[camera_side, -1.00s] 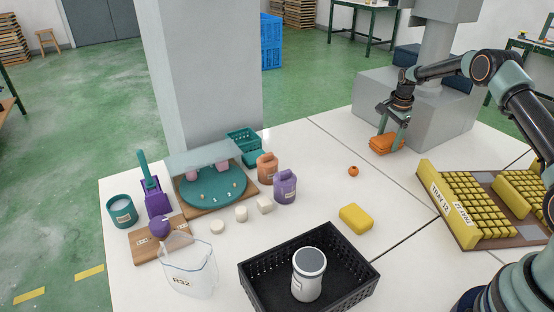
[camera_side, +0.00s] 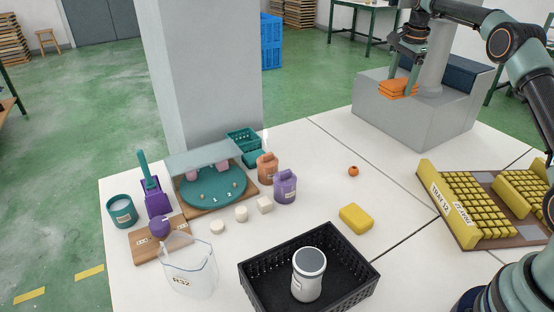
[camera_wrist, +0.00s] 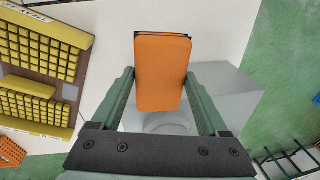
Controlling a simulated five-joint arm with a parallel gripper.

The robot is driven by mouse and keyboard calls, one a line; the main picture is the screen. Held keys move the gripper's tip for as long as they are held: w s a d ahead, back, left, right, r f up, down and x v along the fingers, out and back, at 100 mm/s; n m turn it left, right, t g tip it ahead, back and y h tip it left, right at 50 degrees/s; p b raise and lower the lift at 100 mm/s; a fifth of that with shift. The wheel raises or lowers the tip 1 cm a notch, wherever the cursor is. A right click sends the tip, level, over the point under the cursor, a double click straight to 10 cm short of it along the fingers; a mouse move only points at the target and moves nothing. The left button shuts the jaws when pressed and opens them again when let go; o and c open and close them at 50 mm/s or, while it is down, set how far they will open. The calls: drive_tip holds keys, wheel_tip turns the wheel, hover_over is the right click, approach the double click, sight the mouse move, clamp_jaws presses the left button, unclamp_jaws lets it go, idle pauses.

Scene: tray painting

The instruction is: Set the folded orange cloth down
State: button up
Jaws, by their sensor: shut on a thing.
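The folded orange cloth (camera_side: 397,88) is held in my gripper (camera_side: 401,80) at the upper right of the side view. It appears raised, in front of the grey block's top. In the wrist view the cloth (camera_wrist: 161,72) fills the space between the two green fingers of my gripper (camera_wrist: 163,92). The fingers are shut on its sides. Whether the cloth touches anything beneath it cannot be told.
A grey block (camera_side: 400,118) with a column stands at the table's far right. Yellow racks (camera_side: 465,210) lie on the right. A small orange ball (camera_side: 353,171), a yellow block (camera_side: 356,216) and a black crate (camera_side: 262,292) holding a jar are nearer.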

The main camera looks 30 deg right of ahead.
drive_tip(key=w+a+n, duration=0.3)
drive_tip(key=a, duration=0.9)
drive_tip(key=w+a+n, duration=0.2)
drive_tip(key=w+a, duration=0.1)
drive_tip(key=a, duration=0.8)
drive_tip(key=shift+y, duration=0.4)
drive_tip(key=f, duration=1.4)
drive_tip(key=shift+s+a+f, duration=0.2)
drive_tip(key=shift+f, duration=2.55)
drive_tip(key=shift+f, duration=0.1)
